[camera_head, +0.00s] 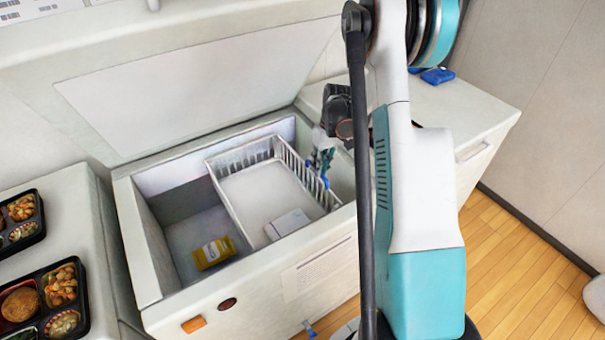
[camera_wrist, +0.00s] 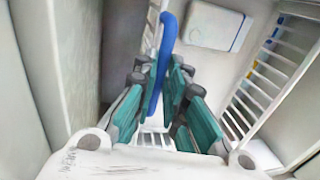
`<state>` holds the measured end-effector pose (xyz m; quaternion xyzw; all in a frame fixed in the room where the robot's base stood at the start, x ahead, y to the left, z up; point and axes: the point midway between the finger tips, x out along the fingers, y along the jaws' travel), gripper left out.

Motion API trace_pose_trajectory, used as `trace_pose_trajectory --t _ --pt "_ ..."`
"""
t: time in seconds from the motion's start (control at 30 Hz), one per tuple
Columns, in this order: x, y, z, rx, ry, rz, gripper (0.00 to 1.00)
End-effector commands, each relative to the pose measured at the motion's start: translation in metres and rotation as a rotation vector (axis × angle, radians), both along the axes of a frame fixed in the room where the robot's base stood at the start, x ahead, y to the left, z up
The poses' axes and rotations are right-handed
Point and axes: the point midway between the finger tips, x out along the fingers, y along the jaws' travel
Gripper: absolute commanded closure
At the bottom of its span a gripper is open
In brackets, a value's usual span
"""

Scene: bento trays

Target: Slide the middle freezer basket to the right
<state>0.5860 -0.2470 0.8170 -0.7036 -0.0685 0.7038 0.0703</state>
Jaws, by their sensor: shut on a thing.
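The white slatted freezer basket (camera_head: 262,192) hangs in the open chest freezer (camera_head: 140,232), from the middle toward the right of the opening. A white box (camera_head: 287,223) lies in it and also shows in the wrist view (camera_wrist: 212,27). My gripper (camera_head: 322,163) is at the basket's right side wall. In the wrist view, my gripper's teal fingers (camera_wrist: 160,95) are shut on the basket's blue handle (camera_wrist: 164,50), which stands between them. In the head view, my arm and fingers partly cover this handle.
The freezer's left part is open, with a yellow package (camera_head: 213,252) on its floor. A narrow gap lies right of the basket. The raised lid (camera_head: 200,85) stands behind. Bento trays (camera_head: 48,300) sit on the left counter; blue items (camera_head: 437,76) lie on the right counter.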

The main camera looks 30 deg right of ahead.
Motion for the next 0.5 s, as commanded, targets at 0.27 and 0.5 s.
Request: trace_pose_trajectory --t 0.27,0.5 --pt "0.001 -0.029 0.0 0.0 -0.001 0.0 1.0" --pt "0.001 -0.035 0.0 0.0 -0.001 0.0 1.0"
